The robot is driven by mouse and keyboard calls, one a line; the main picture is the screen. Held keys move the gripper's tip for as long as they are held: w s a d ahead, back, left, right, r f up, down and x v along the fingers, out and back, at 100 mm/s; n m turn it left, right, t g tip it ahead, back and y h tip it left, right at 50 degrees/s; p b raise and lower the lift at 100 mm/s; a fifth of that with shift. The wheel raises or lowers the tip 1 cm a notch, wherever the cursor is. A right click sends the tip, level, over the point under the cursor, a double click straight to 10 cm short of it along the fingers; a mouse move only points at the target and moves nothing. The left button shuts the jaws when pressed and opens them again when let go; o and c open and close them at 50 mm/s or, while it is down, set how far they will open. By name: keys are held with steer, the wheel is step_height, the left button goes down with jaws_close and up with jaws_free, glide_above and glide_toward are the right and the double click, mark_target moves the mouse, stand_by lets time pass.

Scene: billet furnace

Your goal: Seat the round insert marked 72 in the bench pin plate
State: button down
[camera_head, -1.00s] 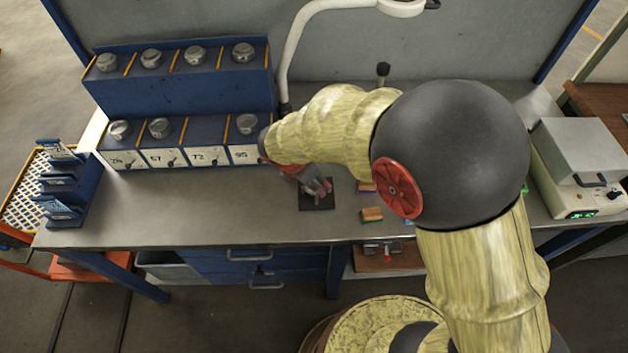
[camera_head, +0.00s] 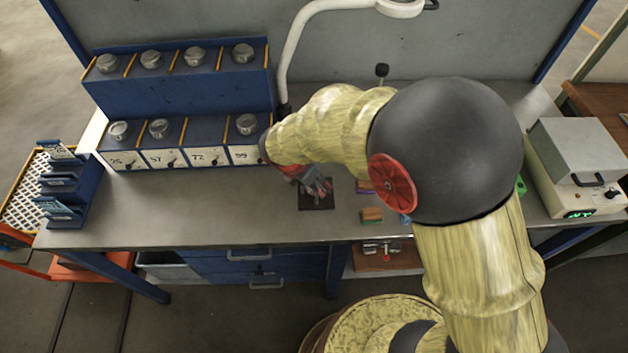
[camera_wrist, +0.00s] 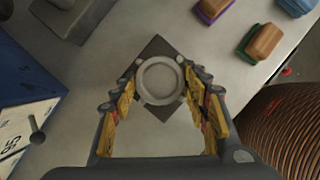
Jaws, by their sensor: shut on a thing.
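My gripper (camera_head: 319,187) is over the dark square pin plate (camera_head: 305,206) on the bench. In the wrist view its two fingers (camera_wrist: 160,92) are shut on a round grey metal insert (camera_wrist: 160,81), one finger on each side. The insert lies over the middle of the dark plate (camera_wrist: 158,46), which looks turned like a diamond there. No number can be read on the insert, and the pins are hidden. I cannot tell whether the insert touches the plate. In the rack, the bay labelled 72 (camera_head: 205,157) holds no insert.
A blue two-tier rack (camera_head: 180,90) with several round inserts stands at the back left. A lamp post (camera_head: 290,60) rises behind my gripper. Coloured wood-topped blocks (camera_head: 372,214) lie right of the plate, and a grey instrument box (camera_head: 580,150) farther right.

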steer(key=shift+f, duration=0.4)
steer(key=shift+r+p, duration=0.85)
steer(key=shift+p, duration=0.1)
stand_by(1.0)
steer(key=shift+f+b, duration=0.45)
steer(key=shift+f, duration=0.45)
stand_by(0.6)
steer(key=c, duration=1.3)
jaws_free()
steer(key=shift+o, duration=0.3)
steer(key=shift+s, duration=0.1)
steer(key=shift+r, duration=0.1)
steer(key=p+v, duration=0.9)
steer(key=v, duration=0.1)
steer(key=shift+s+a+r, duration=0.15)
steer(key=shift+r, duration=0.2)
